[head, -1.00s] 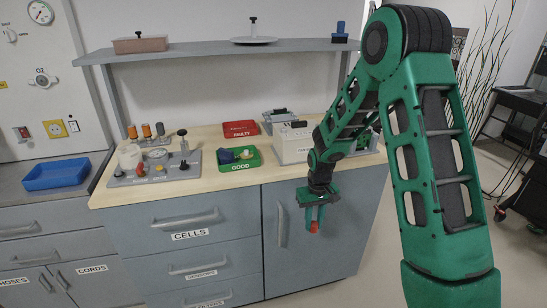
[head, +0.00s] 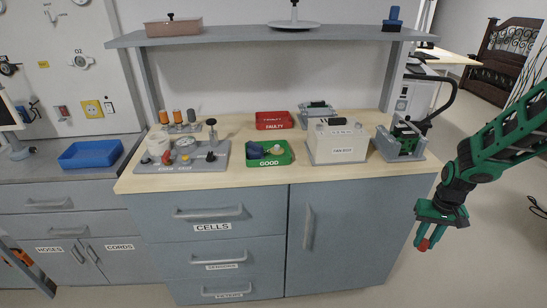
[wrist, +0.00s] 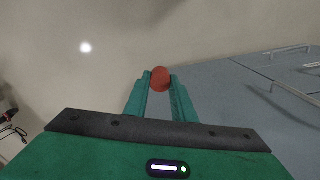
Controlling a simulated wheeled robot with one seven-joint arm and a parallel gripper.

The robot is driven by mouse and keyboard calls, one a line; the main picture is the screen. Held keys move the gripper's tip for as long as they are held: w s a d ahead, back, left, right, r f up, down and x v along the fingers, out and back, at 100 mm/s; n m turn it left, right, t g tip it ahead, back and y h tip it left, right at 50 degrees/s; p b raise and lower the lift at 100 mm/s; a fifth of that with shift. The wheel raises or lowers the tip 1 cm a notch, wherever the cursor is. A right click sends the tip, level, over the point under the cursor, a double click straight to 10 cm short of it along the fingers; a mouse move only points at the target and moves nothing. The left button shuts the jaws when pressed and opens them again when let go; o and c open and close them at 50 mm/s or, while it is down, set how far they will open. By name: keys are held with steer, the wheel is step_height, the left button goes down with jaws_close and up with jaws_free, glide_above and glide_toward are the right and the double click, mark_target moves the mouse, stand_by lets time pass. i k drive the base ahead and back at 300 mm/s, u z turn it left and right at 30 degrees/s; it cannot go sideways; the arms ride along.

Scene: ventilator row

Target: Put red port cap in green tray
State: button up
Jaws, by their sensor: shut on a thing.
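My gripper (head: 430,229) hangs to the right of the cabinet, below the counter's height, over the floor. It is shut on the red port cap (head: 424,244), which pokes out below the fingers. In the wrist view the red cap (wrist: 161,78) sits between the two green fingertips, with floor behind it. The green tray (head: 270,162), labelled GOOD, is on the wooden counter, up and to the left of my gripper. A dark blue piece and a pale piece lie in the tray.
A red FAULTY tray (head: 274,127) stands behind the green tray. A white box (head: 337,150) and a grey fixture (head: 401,142) stand to its right, a grey test board (head: 182,164) to its left. A shelf (head: 270,36) overhangs the counter (head: 220,177). Floor at right is free.

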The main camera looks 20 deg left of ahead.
mark_target(275, 162)
steer(key=u, duration=0.05)
steer(key=k, duration=1)
steer(key=u, duration=0.6)
steer(key=i, duration=1)
steer(key=u, duration=0.05)
